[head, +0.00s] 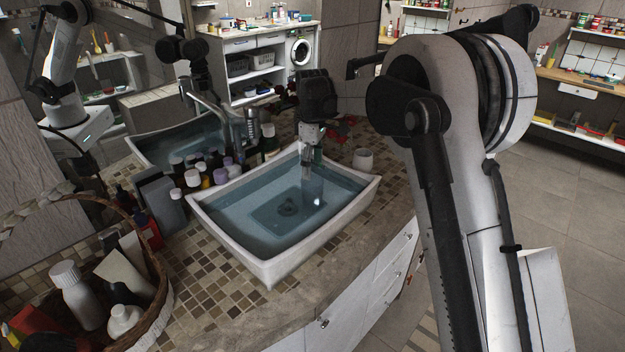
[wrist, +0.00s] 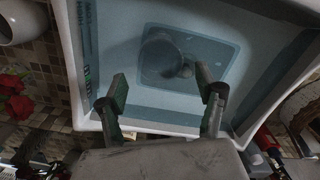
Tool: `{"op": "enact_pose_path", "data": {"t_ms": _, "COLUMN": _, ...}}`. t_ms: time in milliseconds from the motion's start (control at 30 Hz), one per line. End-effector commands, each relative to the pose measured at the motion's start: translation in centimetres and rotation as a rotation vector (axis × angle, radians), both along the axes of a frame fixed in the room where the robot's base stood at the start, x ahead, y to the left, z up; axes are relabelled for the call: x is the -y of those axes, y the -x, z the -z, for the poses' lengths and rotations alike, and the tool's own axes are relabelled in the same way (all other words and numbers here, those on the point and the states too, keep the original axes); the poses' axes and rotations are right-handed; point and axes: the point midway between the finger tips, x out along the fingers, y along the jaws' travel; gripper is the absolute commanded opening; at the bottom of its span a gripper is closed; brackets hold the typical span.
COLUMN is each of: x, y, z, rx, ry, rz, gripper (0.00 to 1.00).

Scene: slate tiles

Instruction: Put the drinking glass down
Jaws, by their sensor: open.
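The drinking glass (head: 313,190) is clear and hard to make out in the white basin (head: 278,273), where it appears to stand in or over the bluish water. In the wrist view a dim round glass shape (wrist: 160,52) shows beside the drain, beyond the fingertips. My gripper (head: 310,160) is over the far part of the basin, pointing down, just above the glass. In the wrist view my gripper (wrist: 161,82) has its two fingers spread wide with nothing between the tips. Whether the glass's base touches the bottom is hidden by the water.
A white cup (head: 363,160) stands on the tiled counter right of the basin. Several bottles (head: 222,172) crowd its left side near the tap (head: 212,108). A wicker basket (head: 158,310) with bottles stands at the front left. A mirror rises behind the counter.

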Motion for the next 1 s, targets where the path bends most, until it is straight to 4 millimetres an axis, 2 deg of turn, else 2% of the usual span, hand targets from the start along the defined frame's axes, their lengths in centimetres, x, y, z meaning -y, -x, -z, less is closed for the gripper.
{"op": "enact_pose_path", "data": {"t_ms": 133, "x": 0.0, "y": 0.0, "z": -1.5, "rx": 0.0, "ry": 0.0, "rz": 0.0, "gripper": 0.68}}
{"op": "enact_pose_path", "data": {"t_ms": 433, "x": 0.1, "y": 0.1, "z": -2.3, "rx": 0.002, "ry": 0.0, "rz": 0.004, "gripper": 0.68}}
{"op": "enact_pose_path", "data": {"t_ms": 533, "x": 0.9, "y": 0.7, "z": -3.2, "rx": 0.013, "ry": -0.004, "rz": 0.03, "gripper": 0.68}}
{"op": "enact_pose_path", "data": {"t_ms": 767, "x": 4.6, "y": 4.5, "z": -8.0, "rx": 0.081, "ry": -0.028, "rz": 0.174, "gripper": 0.68}}
{"op": "enact_pose_path", "data": {"t_ms": 1000, "x": 8.9, "y": 10.0, "z": -12.3, "rx": 0.163, "ry": -0.065, "rz": 0.35, "gripper": 0.68}}
